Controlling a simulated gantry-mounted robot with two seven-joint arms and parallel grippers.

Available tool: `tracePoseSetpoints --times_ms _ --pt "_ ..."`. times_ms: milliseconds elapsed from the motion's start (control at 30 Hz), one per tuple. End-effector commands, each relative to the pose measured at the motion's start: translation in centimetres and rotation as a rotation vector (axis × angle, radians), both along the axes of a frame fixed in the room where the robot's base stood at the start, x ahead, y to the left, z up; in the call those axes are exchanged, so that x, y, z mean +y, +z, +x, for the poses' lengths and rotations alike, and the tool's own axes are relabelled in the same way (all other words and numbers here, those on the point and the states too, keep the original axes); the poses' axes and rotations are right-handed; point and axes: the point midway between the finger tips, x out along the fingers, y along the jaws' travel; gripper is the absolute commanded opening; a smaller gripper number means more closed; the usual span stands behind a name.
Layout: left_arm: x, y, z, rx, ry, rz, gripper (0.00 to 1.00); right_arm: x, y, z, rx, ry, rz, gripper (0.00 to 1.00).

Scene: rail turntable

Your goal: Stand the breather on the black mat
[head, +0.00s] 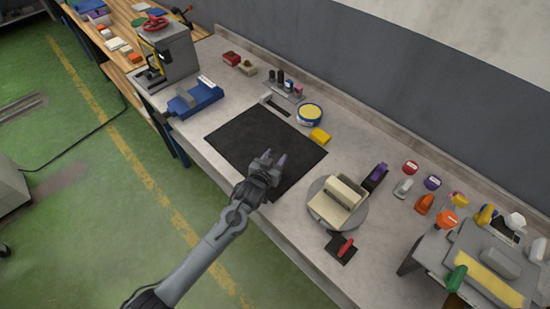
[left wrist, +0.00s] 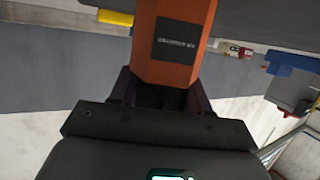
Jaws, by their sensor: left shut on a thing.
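The black mat (head: 240,142) lies flat on the bench top. The label's text is too small to read surely. The part's far end runs out of the wrist picture, so I cannot tell whether it touches the mat. In the head view the gripper hides it. My right gripper is not in view.
The mat's left part is bare.

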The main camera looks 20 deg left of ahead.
Motion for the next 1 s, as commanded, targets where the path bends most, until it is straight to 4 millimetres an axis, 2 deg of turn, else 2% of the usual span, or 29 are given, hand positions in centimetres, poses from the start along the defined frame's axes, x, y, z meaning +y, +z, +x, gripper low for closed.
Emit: tracePoseSetpoints --times_ms 300,333,500,867,1000 --pt "0.0 -0.2 0.0 -0.002 0.000 -0.001 0.11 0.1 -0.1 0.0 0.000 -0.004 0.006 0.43" --pt "0.0 -0.3 0.0 -0.001 0.000 -0.001 0.48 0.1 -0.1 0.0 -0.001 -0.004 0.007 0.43" --pt "0.0 -0.3 0.0 0.000 0.000 0.000 0.72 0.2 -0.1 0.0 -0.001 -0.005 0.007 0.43" --pt "0.0 0.2 0.0 -0.001 0.001 0.000 0.72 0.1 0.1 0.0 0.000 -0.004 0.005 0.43" --pt "0.1 0.4 -1.1 0.000 0.000 -0.001 0.72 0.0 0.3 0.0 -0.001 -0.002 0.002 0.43"
